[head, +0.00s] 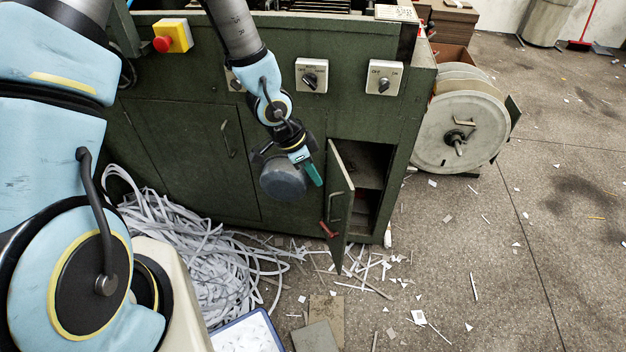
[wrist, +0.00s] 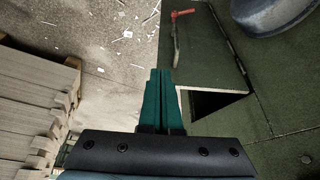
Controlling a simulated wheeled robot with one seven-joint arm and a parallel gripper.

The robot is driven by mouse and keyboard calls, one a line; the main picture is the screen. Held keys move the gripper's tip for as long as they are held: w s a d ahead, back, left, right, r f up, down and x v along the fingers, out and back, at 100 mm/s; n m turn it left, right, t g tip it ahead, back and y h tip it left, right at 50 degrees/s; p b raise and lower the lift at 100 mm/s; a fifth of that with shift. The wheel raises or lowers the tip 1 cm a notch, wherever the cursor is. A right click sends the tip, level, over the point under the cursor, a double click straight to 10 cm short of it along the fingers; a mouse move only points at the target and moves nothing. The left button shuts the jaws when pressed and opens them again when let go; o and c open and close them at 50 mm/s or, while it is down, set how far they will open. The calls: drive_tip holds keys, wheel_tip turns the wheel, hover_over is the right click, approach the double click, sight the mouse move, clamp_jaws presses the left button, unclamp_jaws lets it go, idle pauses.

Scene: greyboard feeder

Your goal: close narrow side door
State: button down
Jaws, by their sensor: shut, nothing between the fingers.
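My gripper (head: 315,176) is shut and empty, just left of the door's upper part. In the wrist view its green fingers (wrist: 158,75) lie together beside the door (wrist: 207,45). I cannot tell whether they touch it.
A tangle of pale strips (head: 205,255) lies on the floor at the left. Scraps litter the floor before the door. A large reel (head: 462,130) stands right of the cabinet. Stacked grey boards (wrist: 30,110) show at the wrist view's left. The right floor is mostly open.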

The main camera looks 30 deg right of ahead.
approach(342, 193)
drive_tip(key=s+a+f, duration=0.3)
drive_tip(key=f, duration=0.1)
drive_tip(key=d, duration=0.2)
drive_tip(key=d+p, duration=0.1)
drive_tip(key=shift+s+d+f, duration=0.1)
drive_tip(key=shift+s+f, duration=0.15)
drive_tip(key=shift+f, duration=0.1)
drive_tip(key=shift+s+d, duration=0.15)
drive_tip(key=shift+d, duration=0.35)
drive_tip(key=shift+f, duration=0.1)
